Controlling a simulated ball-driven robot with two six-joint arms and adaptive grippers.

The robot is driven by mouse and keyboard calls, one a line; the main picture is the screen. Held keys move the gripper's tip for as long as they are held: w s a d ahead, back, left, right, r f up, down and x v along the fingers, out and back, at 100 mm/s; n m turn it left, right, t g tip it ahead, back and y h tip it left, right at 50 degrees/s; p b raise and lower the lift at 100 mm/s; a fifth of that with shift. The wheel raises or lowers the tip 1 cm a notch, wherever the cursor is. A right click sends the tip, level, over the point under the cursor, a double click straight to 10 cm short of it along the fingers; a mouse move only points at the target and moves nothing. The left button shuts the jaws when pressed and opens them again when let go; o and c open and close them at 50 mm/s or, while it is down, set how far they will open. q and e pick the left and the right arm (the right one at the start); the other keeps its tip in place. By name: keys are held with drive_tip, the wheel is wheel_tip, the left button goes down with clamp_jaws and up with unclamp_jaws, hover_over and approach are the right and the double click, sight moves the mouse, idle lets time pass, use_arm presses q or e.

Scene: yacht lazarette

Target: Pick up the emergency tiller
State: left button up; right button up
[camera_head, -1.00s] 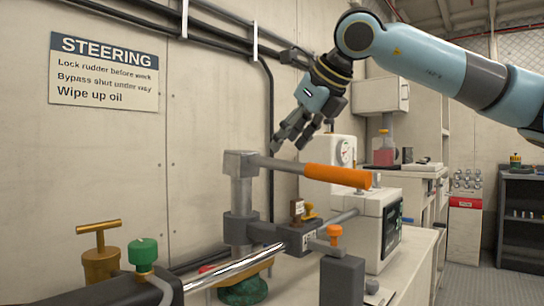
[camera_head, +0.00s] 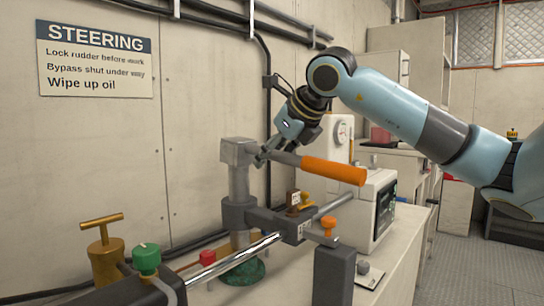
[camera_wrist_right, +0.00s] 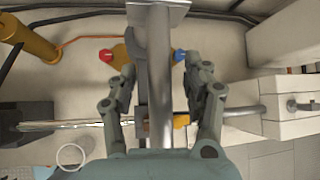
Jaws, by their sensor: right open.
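The emergency tiller is a grey metal bar with an orange grip (camera_head: 333,171), running roughly level from the head of an upright grey post (camera_head: 240,185). My right gripper (camera_head: 266,156) is at the bare metal part of the bar, between post head and orange grip. In the right wrist view, the bar (camera_wrist_right: 160,95) runs between the two open fingers of the right gripper (camera_wrist_right: 160,85), with a visible gap on each side. I cannot tell how deep the bar sits between the fingers. The left gripper is not in view.
Below the tiller are a chrome rod (camera_head: 235,260), an orange knob (camera_head: 329,222) and a white box with a dark screen (camera_head: 377,210). A brass T-handled fitting (camera_head: 104,255) and a green knob (camera_head: 147,258) stand at front left. A wall with pipes is close behind.

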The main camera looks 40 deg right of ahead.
drive_tip(key=shift+w+f, duration=0.1)
clamp_jaws()
idle(0.3)
